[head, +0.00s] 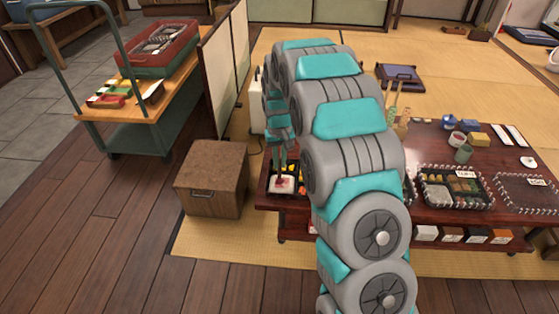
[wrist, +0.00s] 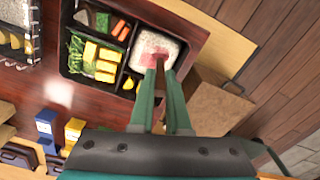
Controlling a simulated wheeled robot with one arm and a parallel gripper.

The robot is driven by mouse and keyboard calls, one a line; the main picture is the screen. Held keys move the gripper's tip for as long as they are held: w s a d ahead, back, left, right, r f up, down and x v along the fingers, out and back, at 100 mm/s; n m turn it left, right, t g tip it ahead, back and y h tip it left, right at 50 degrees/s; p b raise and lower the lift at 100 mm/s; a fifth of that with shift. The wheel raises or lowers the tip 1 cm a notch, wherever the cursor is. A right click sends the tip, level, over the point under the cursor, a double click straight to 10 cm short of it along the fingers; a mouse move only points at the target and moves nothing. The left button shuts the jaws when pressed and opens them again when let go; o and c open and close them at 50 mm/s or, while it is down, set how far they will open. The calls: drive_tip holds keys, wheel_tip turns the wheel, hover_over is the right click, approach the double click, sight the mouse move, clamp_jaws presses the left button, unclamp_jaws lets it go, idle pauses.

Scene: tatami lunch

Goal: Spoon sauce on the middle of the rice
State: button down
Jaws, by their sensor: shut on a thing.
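The white rice (wrist: 151,41) fills a compartment at the right of a dark lunch box (wrist: 117,78) in the wrist view, with red sauce (wrist: 146,62) on its middle. In the head view the rice (head: 276,186) shows red on top, at the table's left end. My gripper (wrist: 160,76) points down over the rice, its teal fingers shut on a thin brown spoon (wrist: 161,62). The spoon's bowl is at the red patch, and I cannot tell whether it touches the rice. My arm hides much of the box in the head view.
Other compartments hold yellow pieces (wrist: 100,52), greens and orange strips. A brown box (head: 212,178) stands left of the low table (head: 420,150). A trolley (head: 140,130) stands further left.

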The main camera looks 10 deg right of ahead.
drive_tip(key=shift+f, duration=0.5)
drive_tip(key=shift+d, duration=0.1)
idle(0.3)
drive_tip(key=shift+s+d, duration=0.25)
drive_tip(key=shift+d, duration=0.3)
drive_tip(key=shift+d, duration=0.15)
drive_tip(key=shift+s+d+b, duration=0.2)
drive_tip(key=shift+d+b, duration=0.1)
drive_tip(key=shift+d, duration=0.15)
drive_tip(key=shift+d, duration=0.2)
drive_tip(key=shift+s+d, duration=0.2)
drive_tip(key=shift+d, duration=0.3)
drive_tip(key=shift+a+b, duration=0.2)
drive_tip(key=shift+b, duration=0.1)
idle(0.9)
drive_tip(key=shift+w+a, duration=0.2)
drive_tip(key=shift+a, duration=0.3)
